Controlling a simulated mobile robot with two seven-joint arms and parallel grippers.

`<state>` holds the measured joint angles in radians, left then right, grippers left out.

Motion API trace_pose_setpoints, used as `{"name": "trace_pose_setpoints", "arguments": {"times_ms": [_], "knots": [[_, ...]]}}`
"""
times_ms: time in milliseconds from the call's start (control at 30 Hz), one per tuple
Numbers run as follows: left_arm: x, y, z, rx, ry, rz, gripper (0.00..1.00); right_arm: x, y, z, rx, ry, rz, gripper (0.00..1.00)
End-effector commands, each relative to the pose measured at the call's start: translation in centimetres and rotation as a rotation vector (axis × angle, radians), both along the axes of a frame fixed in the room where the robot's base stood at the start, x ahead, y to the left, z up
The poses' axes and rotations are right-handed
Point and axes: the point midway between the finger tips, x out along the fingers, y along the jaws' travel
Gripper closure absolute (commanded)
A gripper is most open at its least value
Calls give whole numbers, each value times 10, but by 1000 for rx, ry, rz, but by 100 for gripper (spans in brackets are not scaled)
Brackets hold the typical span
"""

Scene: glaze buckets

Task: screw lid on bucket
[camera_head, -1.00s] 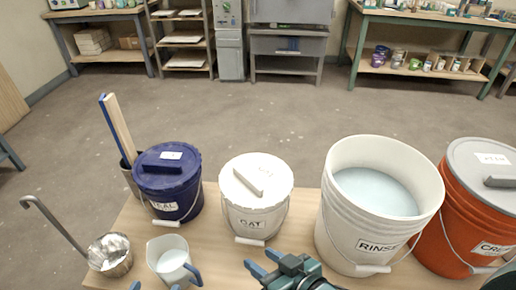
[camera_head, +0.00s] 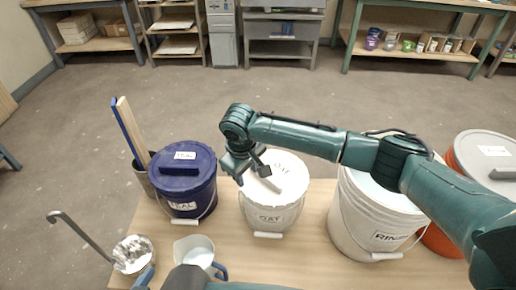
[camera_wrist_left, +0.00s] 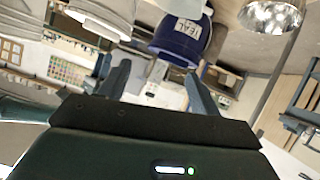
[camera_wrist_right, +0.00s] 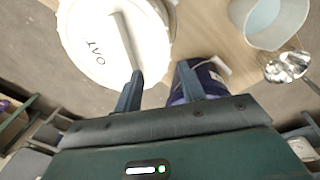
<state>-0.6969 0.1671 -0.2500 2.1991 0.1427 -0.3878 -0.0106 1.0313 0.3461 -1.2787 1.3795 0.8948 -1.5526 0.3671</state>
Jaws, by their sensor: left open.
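The white bucket (camera_head: 272,215), labelled OAT, stands on the table with its white lid (camera_head: 290,172) on top. The lid has a raised bar handle, which also shows in the right wrist view (camera_wrist_right: 123,40). My right gripper (camera_head: 248,176) is over the lid's left side, fingers apart. In the right wrist view (camera_wrist_right: 160,85) one finger is close to the handle's end; contact cannot be told. My left gripper is low at the front, mostly cut off in the head view; in the left wrist view (camera_wrist_left: 157,85) its fingers are apart and empty, facing the blue bucket (camera_wrist_left: 180,38).
The blue bucket (camera_head: 183,200) with a blue lid stands left of the white one. The open rinse bucket (camera_head: 372,225) and an orange bucket (camera_head: 440,243) stand right, partly behind my right arm. A pitcher (camera_head: 194,250) and a metal cup (camera_head: 133,256) stand front left.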

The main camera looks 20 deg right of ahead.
Motion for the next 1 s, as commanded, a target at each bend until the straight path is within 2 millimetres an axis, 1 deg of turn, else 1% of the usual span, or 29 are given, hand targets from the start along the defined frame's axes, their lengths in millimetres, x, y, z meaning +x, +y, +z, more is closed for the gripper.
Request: {"name": "trace_pose_setpoints", "arguments": {"times_ms": [33, 100, 200, 267, 367, 500, 733, 800, 1000], "knots": [[0, 0, 1, -1, 4, -1, 36, 10, -13, 14, -41, -4, -27, 60], [1, -1, 1, -2, 7, -1, 36, 17, -25, 26, -80, -1, -56, 60], [3, -1, 0, -3, 6, -2, 36, 23, -34, 33, -112, 2, -80, 60], [4, -1, -1, -2, 3, -2, 36, 24, -37, 34, -119, 3, -85, 60], [5, -1, -6, 0, -3, -1, 36, 24, -38, 29, -121, 3, -86, 60], [5, 1, -8, 2, -33, 5, 36, 25, -40, 18, -120, 1, -86, 60], [-3, 9, -4, -5, -99, 28, 36, 28, -44, -1, -118, 1, -84, 60], [-7, 17, 1, 7, -128, 38, 36, 28, -45, -6, -118, 0, -84, 60], [-12, 23, 6, 14, -188, 50, 36, 30, -48, -22, -117, 0, -84, 60]]}}
